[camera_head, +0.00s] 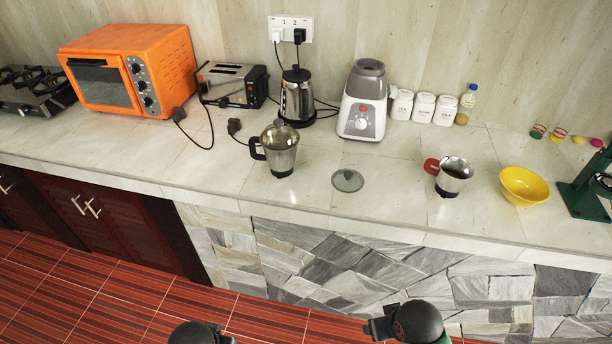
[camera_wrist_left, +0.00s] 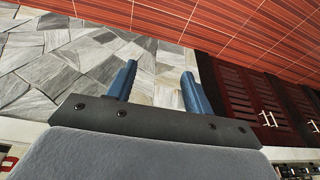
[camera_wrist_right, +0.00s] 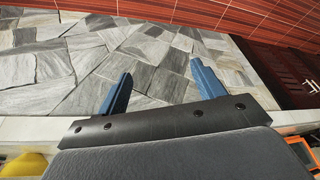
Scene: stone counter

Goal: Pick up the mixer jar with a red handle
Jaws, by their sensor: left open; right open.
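The mixer jar with a red handle (camera_head: 455,178) stands upright on the counter, right of the middle in the head view. It is a short metal cup with a dark base, open at the top, its red handle pointing left. My left gripper (camera_wrist_left: 157,77) is open and empty, in front of the stone-clad counter face. My right gripper (camera_wrist_right: 162,78) is also open and empty, in front of that face. In the head view both arms show only at the bottom edge, well apart from the jar and lower than the counter top.
A yellow bowl (camera_head: 525,187) stands just right of the jar, with a green stand (camera_head: 585,190) beyond. A round lid (camera_head: 347,181) lies to the left, then a taller black-handled jar (camera_head: 280,158). The mixer base (camera_head: 363,105) and white canisters (camera_head: 422,107) stand behind.

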